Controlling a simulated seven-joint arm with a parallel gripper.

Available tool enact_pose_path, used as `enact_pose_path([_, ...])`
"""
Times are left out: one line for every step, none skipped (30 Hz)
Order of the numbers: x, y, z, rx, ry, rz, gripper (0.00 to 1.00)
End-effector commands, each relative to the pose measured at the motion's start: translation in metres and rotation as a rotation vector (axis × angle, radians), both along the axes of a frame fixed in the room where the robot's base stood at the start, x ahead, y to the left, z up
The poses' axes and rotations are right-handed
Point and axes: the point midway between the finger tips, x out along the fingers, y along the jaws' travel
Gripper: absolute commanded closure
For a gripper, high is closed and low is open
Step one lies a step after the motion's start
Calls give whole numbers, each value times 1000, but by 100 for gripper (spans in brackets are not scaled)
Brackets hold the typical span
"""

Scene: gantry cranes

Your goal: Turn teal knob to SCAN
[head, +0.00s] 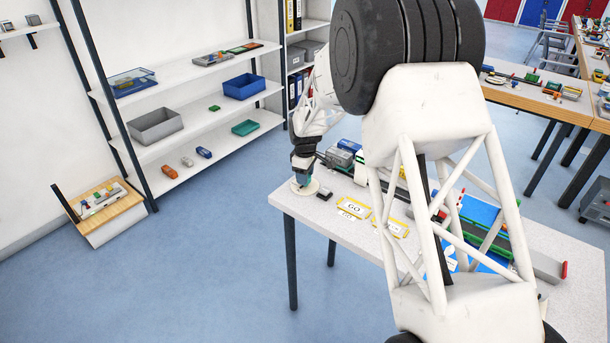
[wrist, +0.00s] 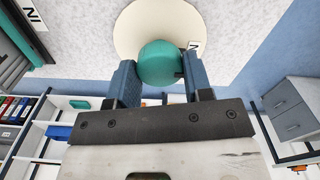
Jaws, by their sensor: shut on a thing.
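The teal knob (wrist: 158,62) is round and sits on a cream disc (wrist: 128,30) in the wrist view. My gripper (wrist: 160,78) has its two blue-grey fingers on either side of the knob and is shut on it. A small white label (wrist: 194,46) with dark lettering lies at the disc's edge, partly hidden by the right finger; I cannot read it fully. In the head view my gripper (head: 303,178) points down over the cream disc (head: 312,189) at the table's far left corner. The knob is mostly hidden there.
The light table (head: 310,213) also holds yellow-edged cards, one reading GO (head: 354,208), a small dark block (head: 325,194), and grey and coloured parts behind my arm. A shelf unit (head: 200,122) with bins stands beyond. Open floor lies left of the table.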

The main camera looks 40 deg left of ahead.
Motion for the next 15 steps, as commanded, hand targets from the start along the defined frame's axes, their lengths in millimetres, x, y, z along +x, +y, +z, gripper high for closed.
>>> enact_pose_path([0, 0, 0, 0, 0, 0, 78])
enact_pose_path([0, 0, 0, 0, 0, 0, 78])
enact_pose_path([0, 0, 0, 0, 0, -1, 78])
enact_pose_path([0, 0, 0, 0, 0, -3, 78])
enact_pose_path([0, 0, 0, 0, 0, -4, 78])
enact_pose_path([0, 0, 0, 0, 0, -8, 78])
enact_pose_path([0, 0, 0, 0, 0, -12, 77])
enact_pose_path([0, 0, 0, -1, 0, -16, 77])
enact_pose_path([0, 0, 0, -1, 0, -24, 77])
enact_pose_path([0, 0, 0, -1, 0, -31, 77])
enact_pose_path([0, 0, 0, -1, 0, -40, 77])
enact_pose_path([0, 0, 0, -1, 0, -53, 77])
enact_pose_path([0, 0, -1, -2, 0, -64, 77])
enact_pose_path([0, 0, -1, -2, 0, -78, 77])
enact_pose_path([0, 0, -1, -2, 0, -97, 77])
